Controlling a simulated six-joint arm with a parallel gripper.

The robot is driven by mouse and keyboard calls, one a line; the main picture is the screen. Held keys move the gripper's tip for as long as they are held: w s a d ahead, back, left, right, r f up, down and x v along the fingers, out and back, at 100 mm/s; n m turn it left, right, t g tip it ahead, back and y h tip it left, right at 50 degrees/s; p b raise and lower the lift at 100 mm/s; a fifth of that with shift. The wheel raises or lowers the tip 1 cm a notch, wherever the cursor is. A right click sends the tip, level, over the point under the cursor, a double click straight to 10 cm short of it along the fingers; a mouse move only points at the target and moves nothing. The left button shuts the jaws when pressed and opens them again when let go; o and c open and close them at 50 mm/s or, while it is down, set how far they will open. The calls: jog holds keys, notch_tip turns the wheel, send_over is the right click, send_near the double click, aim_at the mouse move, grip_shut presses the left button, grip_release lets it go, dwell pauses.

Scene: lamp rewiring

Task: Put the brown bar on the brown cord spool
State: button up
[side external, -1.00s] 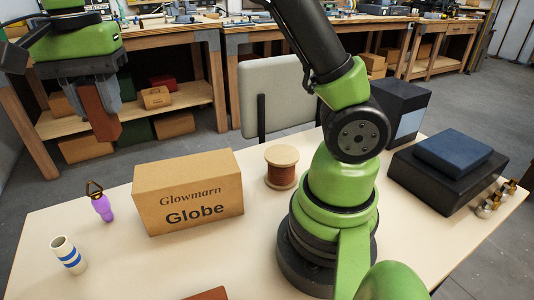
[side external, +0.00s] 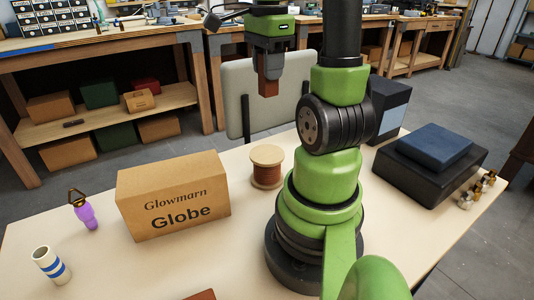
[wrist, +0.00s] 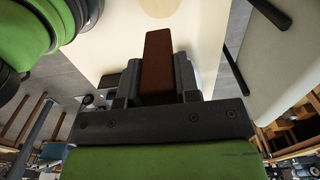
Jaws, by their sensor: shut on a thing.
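The brown bar (side external: 268,87) is held upright in my gripper (side external: 268,70), pointing down, in the side external view. My gripper is shut on it. The bar (wrist: 158,62) also shows between the dark jaws in the wrist view. The brown cord spool (side external: 266,167), with pale wooden flanges and reddish-brown cord, stands upright on the table. The bar is well above the spool and apart from it. In the wrist view a pale round spool top (wrist: 160,6) is cut off by the upper edge, beyond the bar's end.
A Glowmarn Globe box (side external: 173,196) stands left of the spool. A purple bottle-like object (side external: 85,213) and a blue-striped tube (side external: 50,265) are farther left. A black block with a blue top (side external: 432,158) lies right of my arm. A grey chair back (side external: 275,90) stands behind the table.

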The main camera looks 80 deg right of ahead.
send_over(267, 154)
notch_tip(267, 154, down, 14)
jog(key=shift+f, duration=0.2)
dwell(0.4)
jog(key=o, duration=1)
jog(key=shift+f, duration=0.1)
notch_tip(267, 154, up, 12)
jog(key=shift+r, duration=0.1)
jog(key=a+r+n+t, duration=0.2)
jog(key=a+n, duration=0.5)
jog(key=w+a+r+n+t+y, duration=0.1)
jog(key=a+r+n+t, duration=0.1)
jog(key=a+n, duration=0.5)
jog(key=a+r+n+t+y, duration=0.1)
jog(key=a+r+n+t, duration=0.2)
jog(key=a+n, duration=0.4)
jog(key=shift+w+r+n, duration=0.15)
jog(key=shift+w+n, duration=0.15)
jog(key=shift+n, duration=0.8)
